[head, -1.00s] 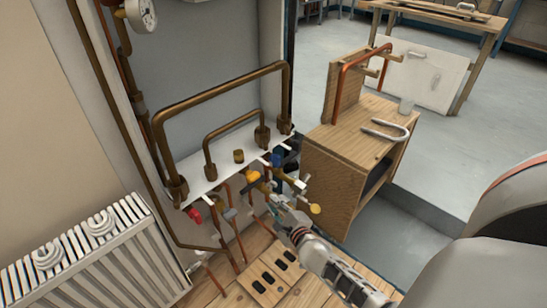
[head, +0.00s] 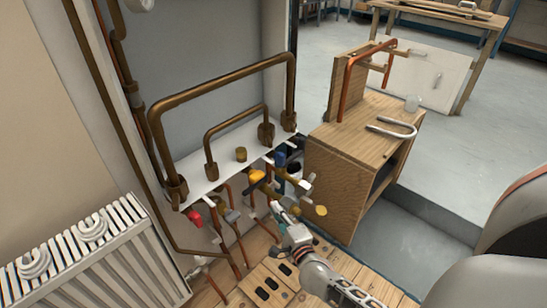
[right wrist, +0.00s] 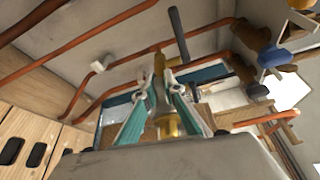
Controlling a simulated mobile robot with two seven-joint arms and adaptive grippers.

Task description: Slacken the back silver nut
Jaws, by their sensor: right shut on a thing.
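My right gripper (head: 277,208) reaches into the valves and pipes below the white shelf. In the right wrist view its two teal-sided fingers (right wrist: 161,84) are closed on a slim brass-coloured fitting (right wrist: 160,66), with a dark rod (right wrist: 178,34) rising just beyond it. I cannot make out a separate silver nut; the fingers and the crowded pipes hide detail there. A yellow-handled valve (head: 257,176) sits just above the gripper in the head view, and a round yellow knob (head: 320,210) is to its right. My left gripper is not in view.
The white shelf (head: 222,170) carries bronze pipe arches (head: 225,88). A red knob (head: 194,218) is left of the gripper, a blue one (head: 280,159) above it. A wooden cabinet (head: 340,178) stands close on the right, a white radiator (head: 95,258) at lower left.

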